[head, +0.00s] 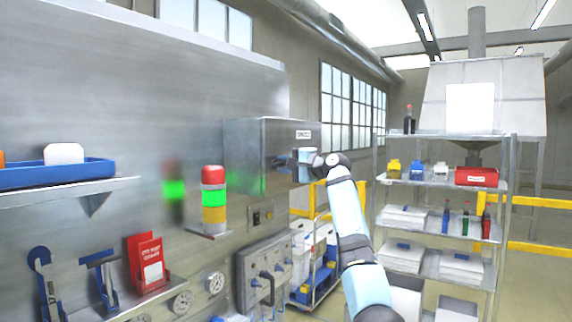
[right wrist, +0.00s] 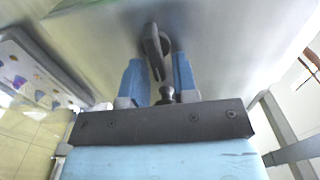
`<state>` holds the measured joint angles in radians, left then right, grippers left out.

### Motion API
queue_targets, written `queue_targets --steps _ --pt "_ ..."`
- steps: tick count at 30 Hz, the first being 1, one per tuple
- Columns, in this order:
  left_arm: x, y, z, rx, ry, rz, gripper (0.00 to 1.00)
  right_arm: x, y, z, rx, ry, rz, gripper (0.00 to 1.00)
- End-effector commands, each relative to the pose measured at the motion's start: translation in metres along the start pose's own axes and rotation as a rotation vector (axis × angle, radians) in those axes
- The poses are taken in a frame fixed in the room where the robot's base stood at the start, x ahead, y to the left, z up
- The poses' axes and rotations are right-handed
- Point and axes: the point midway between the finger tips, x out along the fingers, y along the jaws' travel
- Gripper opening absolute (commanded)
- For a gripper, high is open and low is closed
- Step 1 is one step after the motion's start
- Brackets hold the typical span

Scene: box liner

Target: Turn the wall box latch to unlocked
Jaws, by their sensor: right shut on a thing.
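The metal wall box (head: 255,155) is mounted on the steel wall panel in the middle of the head view. Its front face points right and carries a small label. The dark latch (right wrist: 154,48) shows in the right wrist view as a lever on a round pivot against the box's grey face. My right gripper (head: 302,157) is at the box's front face, with its blue fingers on both sides of the latch lever. It also shows in the right wrist view (right wrist: 160,82), shut on the latch. The latch is mostly hidden by the gripper in the head view. My left gripper is not in view.
A signal light (head: 214,200) with a green band stands on a small bracket left of the box. A shelf with a blue tray (head: 60,174) juts out at far left. A shelving rack (head: 430,180) with bottles stands behind my right arm.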

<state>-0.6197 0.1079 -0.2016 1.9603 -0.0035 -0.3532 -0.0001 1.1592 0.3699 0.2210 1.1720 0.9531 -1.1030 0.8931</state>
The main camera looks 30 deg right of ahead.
Motion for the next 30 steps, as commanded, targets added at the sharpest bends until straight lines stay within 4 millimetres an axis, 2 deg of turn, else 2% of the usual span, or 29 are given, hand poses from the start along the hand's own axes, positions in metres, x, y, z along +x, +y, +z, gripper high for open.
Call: queue_targets --steps 18,19,20,30 --pt "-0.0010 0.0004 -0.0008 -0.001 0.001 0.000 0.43 0.0009 -0.0004 0.0013 0.040 -0.002 -0.002 0.03" --pt "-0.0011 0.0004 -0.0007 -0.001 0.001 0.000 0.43 0.0008 -0.0004 0.0013 0.040 -0.002 -0.002 0.32" --pt "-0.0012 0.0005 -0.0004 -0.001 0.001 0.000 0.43 0.0008 -0.0004 0.0013 0.040 -0.002 -0.002 0.36" --pt "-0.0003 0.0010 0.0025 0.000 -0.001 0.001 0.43 -0.0033 0.0011 0.0002 0.038 0.000 -0.001 0.36"
